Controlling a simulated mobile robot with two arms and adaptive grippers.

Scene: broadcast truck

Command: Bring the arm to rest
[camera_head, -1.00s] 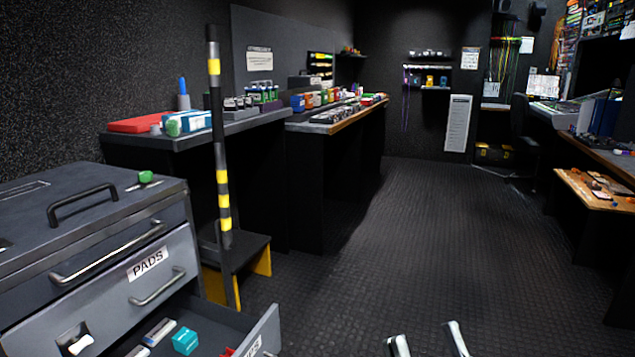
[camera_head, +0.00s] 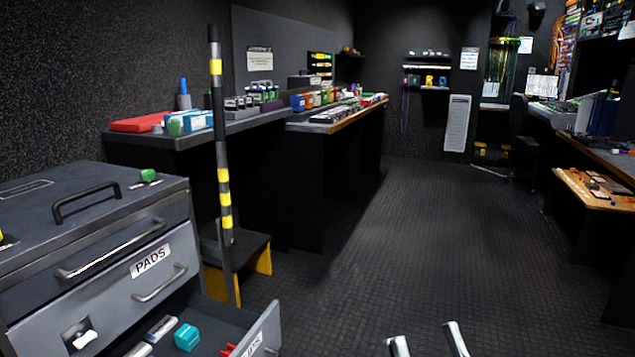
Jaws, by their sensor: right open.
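My right gripper (camera_head: 427,343) shows at the bottom edge of the head view, right of the middle. Only its two pale fingertips are in the picture. They stand apart with nothing between them, over the dark floor (camera_head: 400,240). The rest of my right arm is below the frame. My left gripper is not in view.
A grey drawer cabinet (camera_head: 100,240) stands at the left. Its lower drawer (camera_head: 262,335) is open and holds a teal box (camera_head: 187,337). A striped pole (camera_head: 222,170) rises beside it. Benches line the left wall. A wooden board (camera_head: 596,190) juts out at the right. The middle floor is clear.

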